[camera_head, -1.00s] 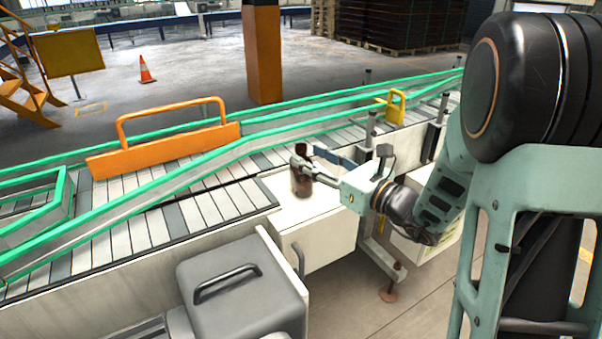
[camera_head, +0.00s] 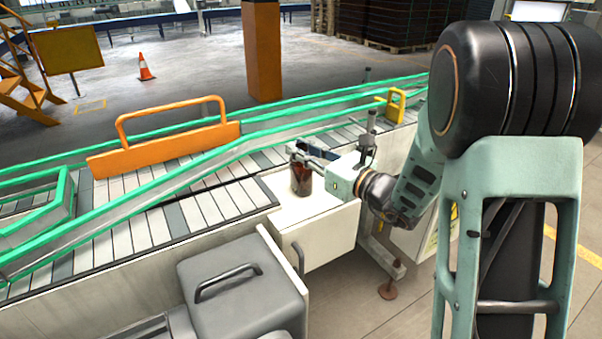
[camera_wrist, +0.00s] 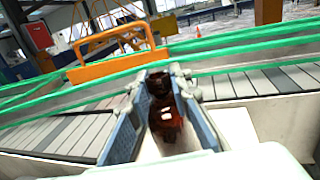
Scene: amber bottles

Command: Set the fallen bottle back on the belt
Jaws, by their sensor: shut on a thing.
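The amber bottle (camera_head: 301,176) is upright, low over or on the white ledge (camera_head: 318,215) in front of the belt; I cannot tell whether its base touches. My gripper (camera_head: 308,162) comes in from the right and is shut on the bottle, its upper part partly hidden by the fingers. In the wrist view the bottle (camera_wrist: 165,115) stands between the two blue-grey finger pads of my gripper (camera_wrist: 158,100). The slatted belt (camera_head: 150,228) runs behind the ledge, from lower left to upper right.
Green guide rails (camera_head: 190,178) line the belt. An orange barrier with a handle (camera_head: 165,150) stands across the belt to the left. A grey box with a handle (camera_head: 240,285) sits in front of the belt. A yellow bracket (camera_head: 396,105) stands farther right.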

